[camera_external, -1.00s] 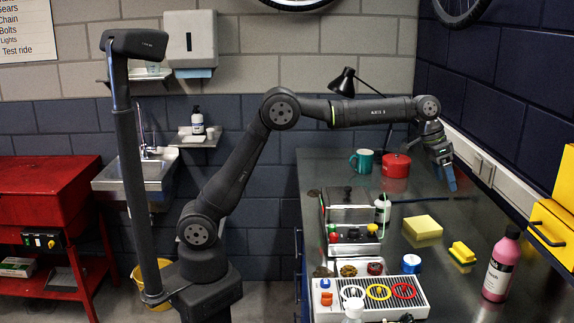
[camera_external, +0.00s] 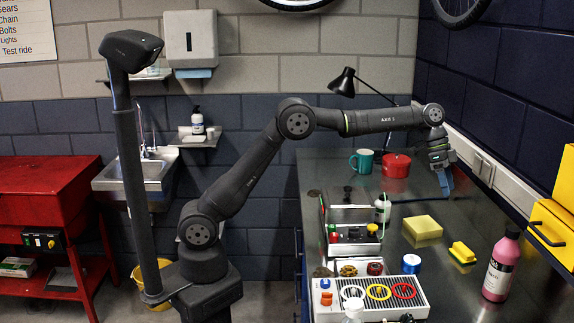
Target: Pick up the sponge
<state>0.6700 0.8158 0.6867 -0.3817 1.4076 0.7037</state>
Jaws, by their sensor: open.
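A plain yellow block (camera_external: 423,227), which looks like a sponge, lies flat on the dark bench top. A smaller yellow piece with a dark part (camera_external: 462,252) lies nearer, to its right; I cannot tell which of the two is the sponge. My gripper (camera_external: 446,183) points down above the bench, beyond the yellow block and a little to its right. Its blue fingers are open, apart from both yellow things, and nothing shows between them. The gap between the fingers is hard to see from this side.
A pink bottle (camera_external: 499,266) stands at the right front. A white bottle (camera_external: 382,210) and an organizer tray (camera_external: 353,246) are left of the block. A red pot (camera_external: 396,165) and teal mug (camera_external: 363,160) stand at the back. A yellow bin (camera_external: 551,228) is on the right.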

